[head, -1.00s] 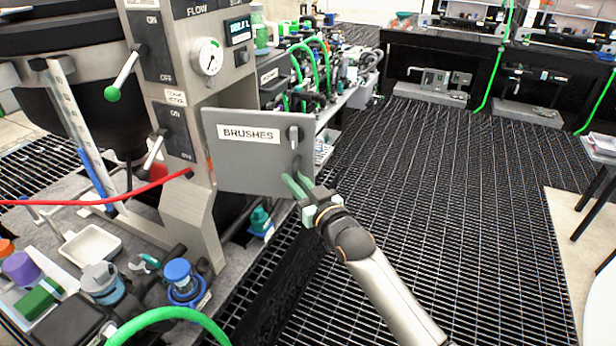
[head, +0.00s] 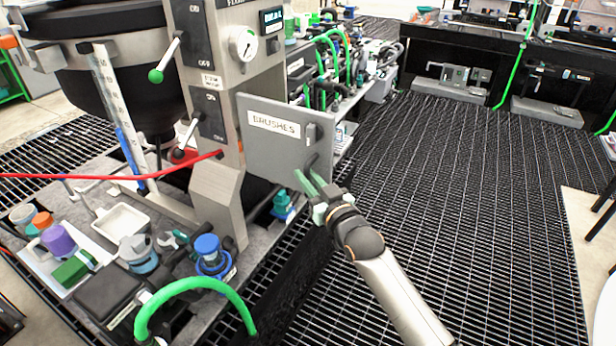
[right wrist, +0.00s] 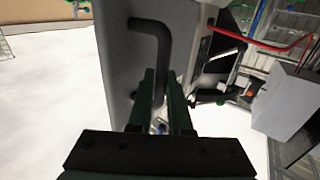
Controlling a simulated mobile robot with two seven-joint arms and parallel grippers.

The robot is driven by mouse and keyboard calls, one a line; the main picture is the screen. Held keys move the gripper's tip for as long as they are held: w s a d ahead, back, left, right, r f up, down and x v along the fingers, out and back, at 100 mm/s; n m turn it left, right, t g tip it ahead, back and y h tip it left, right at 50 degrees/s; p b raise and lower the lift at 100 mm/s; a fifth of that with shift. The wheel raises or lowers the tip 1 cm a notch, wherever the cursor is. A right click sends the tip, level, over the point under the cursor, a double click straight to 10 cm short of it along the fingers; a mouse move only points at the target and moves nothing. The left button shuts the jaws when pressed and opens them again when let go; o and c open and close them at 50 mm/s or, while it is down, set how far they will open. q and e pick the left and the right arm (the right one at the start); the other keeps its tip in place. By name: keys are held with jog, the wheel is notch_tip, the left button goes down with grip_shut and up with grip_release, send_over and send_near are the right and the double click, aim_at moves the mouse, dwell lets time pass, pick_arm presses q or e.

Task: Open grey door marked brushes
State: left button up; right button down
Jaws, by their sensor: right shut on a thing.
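The grey door (head: 272,152) with a white "BRUSHES" label stands beside the metal column in the head view, its face toward me. It appears swung out from the column; how far is hard to tell. Its dark bent handle (head: 311,135) is near the right edge. My right gripper (head: 308,181) reaches up from the lower right and is shut on the lower part of the handle. In the right wrist view, the handle (right wrist: 152,24) runs down between the dark fingers (right wrist: 164,92), with the door (right wrist: 113,55) at left. My left gripper is out of view.
A green hose (head: 190,284), a blue-capped jar (head: 210,255) and a white tray (head: 122,224) are on the bench below. The dark grating floor (head: 470,210) to the right is clear.

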jog(key=c, duration=0.8)
grip_release()
jog(key=shift+c, duration=0.2)
jog(key=v, duration=1.2)
jog(key=shift+s, duration=0.2)
jog(key=shift+d+f, duration=0.1)
